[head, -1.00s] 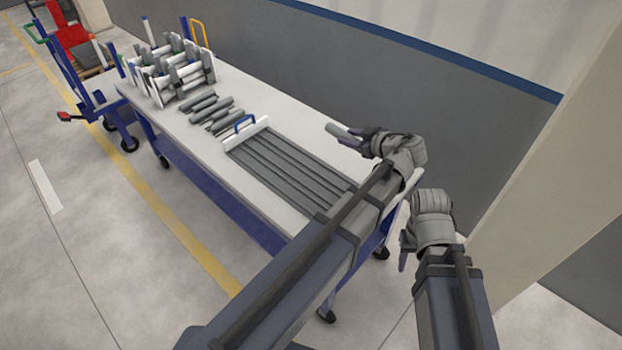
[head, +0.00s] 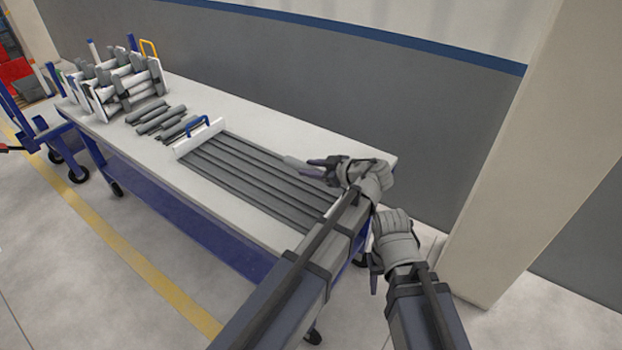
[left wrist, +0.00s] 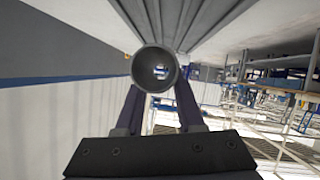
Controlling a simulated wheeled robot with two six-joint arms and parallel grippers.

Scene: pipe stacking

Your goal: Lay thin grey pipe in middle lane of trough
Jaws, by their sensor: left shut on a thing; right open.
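The trough (head: 258,176) lies along the table, a grey ribbed bed with several lanes and a white end plate with a blue handle at its far end. My left gripper (head: 325,168) is shut on a grey pipe (head: 301,166) over the trough's near right part. In the left wrist view the pipe (left wrist: 154,70) shows end-on as a hollow round end between the fingers (left wrist: 157,100), with the trough's lanes (left wrist: 190,18) beyond it. I cannot tell which lane it lines up with. My right gripper (head: 374,272) is open and empty, off the table's near end.
A rack of grey and white pipes (head: 120,85) stands at the table's far left. Several short dark grey pipes (head: 160,118) lie between it and the trough. A wall (head: 300,75) runs behind the table, and a pillar (head: 480,170) stands at the right.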

